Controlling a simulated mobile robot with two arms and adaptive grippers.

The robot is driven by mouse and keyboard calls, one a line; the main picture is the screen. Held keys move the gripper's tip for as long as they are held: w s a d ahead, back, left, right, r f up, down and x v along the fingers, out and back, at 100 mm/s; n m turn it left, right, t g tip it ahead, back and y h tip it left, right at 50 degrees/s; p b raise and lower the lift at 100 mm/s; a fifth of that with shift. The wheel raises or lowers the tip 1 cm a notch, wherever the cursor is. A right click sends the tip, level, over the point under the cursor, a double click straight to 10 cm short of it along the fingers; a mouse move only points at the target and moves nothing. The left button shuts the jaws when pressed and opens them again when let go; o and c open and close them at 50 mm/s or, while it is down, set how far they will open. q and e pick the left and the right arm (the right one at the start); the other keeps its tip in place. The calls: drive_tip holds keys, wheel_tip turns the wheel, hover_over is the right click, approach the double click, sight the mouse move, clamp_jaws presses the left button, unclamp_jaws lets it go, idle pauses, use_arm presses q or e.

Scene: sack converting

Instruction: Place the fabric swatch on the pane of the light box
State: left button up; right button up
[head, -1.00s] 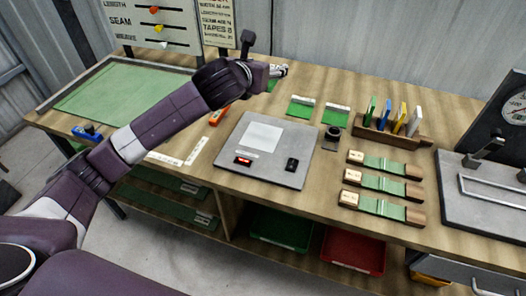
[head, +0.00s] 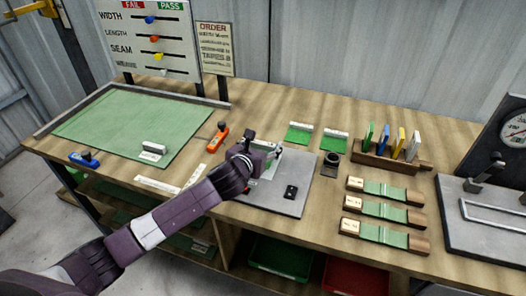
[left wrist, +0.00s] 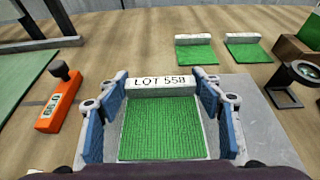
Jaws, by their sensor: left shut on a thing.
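My left gripper (head: 268,150) is shut on a green fabric swatch with a white header strip reading "LOT 558". In the left wrist view the swatch (left wrist: 162,130) lies flat between the two blue-padded fingers of the gripper (left wrist: 162,92). The swatch is over the grey light box (head: 272,197), which also shows in the left wrist view (left wrist: 262,115). The white pane is mostly hidden behind my gripper and the swatch. I cannot tell whether the swatch touches it. My right gripper is not in view.
Two similar green swatches (head: 299,134) (head: 335,143) lie behind the light box. A dark loupe (head: 331,161) stands at its right. An orange-handled tool (head: 217,138) lies at its left, beside the green mat (head: 110,125). A wooden rack (head: 385,158) and strap samples (head: 382,212) are further right.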

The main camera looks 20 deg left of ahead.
use_arm(q)
drive_tip(key=shift+f, duration=1.35)
drive_tip(key=shift+f, duration=0.1)
drive_tip(key=o, duration=0.8)
drive_tip(key=shift+o, duration=0.2)
drive_tip(key=shift+s+r, duration=0.1)
drive_tip(key=shift+r, duration=0.1)
drive_tip(key=v, duration=1.1)
drive_tip(key=shift+s+r, duration=0.2)
drive_tip(key=shift+s, duration=0.15)
